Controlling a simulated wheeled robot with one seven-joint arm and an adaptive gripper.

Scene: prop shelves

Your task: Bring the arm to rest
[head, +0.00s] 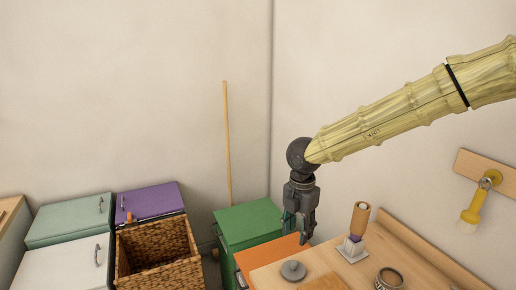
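My arm, in a ribbed yellow-green cover, reaches in from the right in the head view. It ends in a dark grey ball joint with my gripper (297,233) hanging below, fingers pointing down. The fingers look apart, with nothing seen between them. My gripper shows in front of the green cabinet and the orange panel, near the left end of the wooden table (375,232). I cannot tell its exact height above them.
A grey round knob-like piece (292,270), a wooden-topped stamp-like piece (358,222) and a metal ring (388,279) are on the table. Left are a green cabinet (245,215), wicker basket (158,250) and purple-lidded box (150,199). A yellow brush (474,207) hangs right. Upper left is clear.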

